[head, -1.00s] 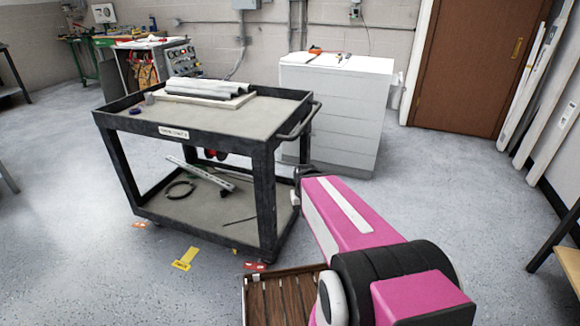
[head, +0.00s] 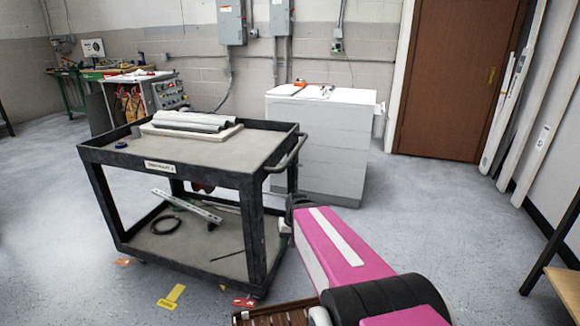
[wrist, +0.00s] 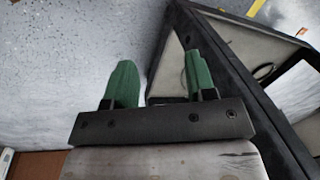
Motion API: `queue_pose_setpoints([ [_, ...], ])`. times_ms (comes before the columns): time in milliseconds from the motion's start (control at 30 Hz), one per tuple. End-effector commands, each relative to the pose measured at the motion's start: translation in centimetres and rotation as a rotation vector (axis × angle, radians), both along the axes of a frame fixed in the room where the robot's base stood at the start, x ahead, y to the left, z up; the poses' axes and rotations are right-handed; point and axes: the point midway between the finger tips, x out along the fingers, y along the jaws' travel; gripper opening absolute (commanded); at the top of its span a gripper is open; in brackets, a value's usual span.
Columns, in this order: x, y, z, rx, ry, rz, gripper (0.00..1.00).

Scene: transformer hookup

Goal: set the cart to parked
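The cart (head: 150,177) is a black two-shelf trolley with a push handle (head: 288,153) at its right end and a label on its front edge. Its wheels are mostly hidden under the lower shelf. My gripper's two green fingers (wrist: 160,82) stand apart with nothing between them in the wrist view. The cart's black frame (wrist: 228,75) passes close by and behind the right finger; I cannot tell if they touch. In the head view my arm reaches to the cart's right end, and the fingers cannot be made out.
Orange (head: 123,262), yellow (head: 171,296) and red (head: 243,302) markers lie at floor level by the cart's front side. Floor at left is clear.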

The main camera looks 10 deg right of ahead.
Motion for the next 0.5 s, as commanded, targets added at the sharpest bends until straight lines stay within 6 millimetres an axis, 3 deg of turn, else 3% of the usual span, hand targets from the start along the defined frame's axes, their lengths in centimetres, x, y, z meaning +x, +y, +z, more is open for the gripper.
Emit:
queue_pose_setpoints([
  [267, 7.5, 0.4, 2.4, 0.420, -0.114, -0.174, 0.51],
  [500, 14.9, -2.4, 7.5, 0.811, -0.281, -0.351, 0.51],
])
